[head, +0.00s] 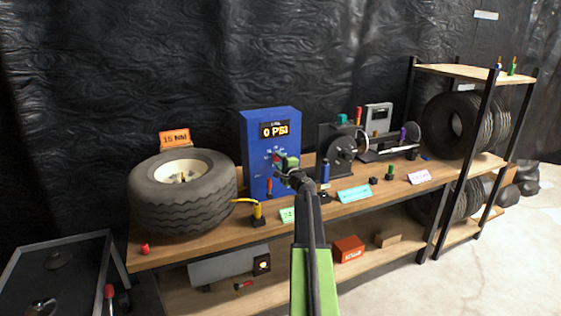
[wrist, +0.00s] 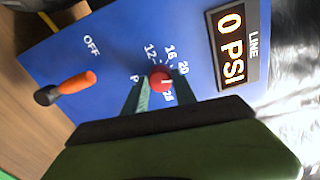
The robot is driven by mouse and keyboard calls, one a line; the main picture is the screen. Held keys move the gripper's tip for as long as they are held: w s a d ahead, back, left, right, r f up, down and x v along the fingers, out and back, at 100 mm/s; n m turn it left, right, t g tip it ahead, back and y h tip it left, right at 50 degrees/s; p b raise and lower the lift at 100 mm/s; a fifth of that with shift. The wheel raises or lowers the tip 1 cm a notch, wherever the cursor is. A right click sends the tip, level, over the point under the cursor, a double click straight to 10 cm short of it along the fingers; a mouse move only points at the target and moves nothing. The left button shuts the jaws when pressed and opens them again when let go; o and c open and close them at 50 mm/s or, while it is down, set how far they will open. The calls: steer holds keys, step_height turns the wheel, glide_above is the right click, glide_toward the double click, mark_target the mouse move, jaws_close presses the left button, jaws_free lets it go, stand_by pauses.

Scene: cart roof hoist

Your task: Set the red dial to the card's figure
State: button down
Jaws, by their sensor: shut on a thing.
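The red dial (wrist: 159,77) sits on the blue panel (wrist: 195,50), with the printed figures 12, 16, 20 and 24 around it. My gripper (wrist: 162,86) has one green finger on each side of the dial and is shut on it. A short white mark shows on the dial; its exact setting is hard to tell. In the head view my gripper (head: 287,162) is at the front of the blue box (head: 256,140) and mostly hides the dial. A green card (head: 288,215) lies on the bench, partly behind my arm; its figure seems to begin with 2.
The display (wrist: 231,48) reads 0 PSI. A lever with an orange handle (wrist: 76,83) is beside the word OFF. A tyre (head: 182,205) and an orange 15 NM card (head: 174,139) are left of the box. Cyan (head: 354,194) and pink (head: 419,177) cards lie right.

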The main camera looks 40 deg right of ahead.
steer(key=shift+s+d+m, duration=0.1)
steer(key=shift+m, duration=3.6)
steer(key=c, duration=1)
jaws_free()
steer(key=v, duration=1.7)
steer(key=shift+s, duration=0.2)
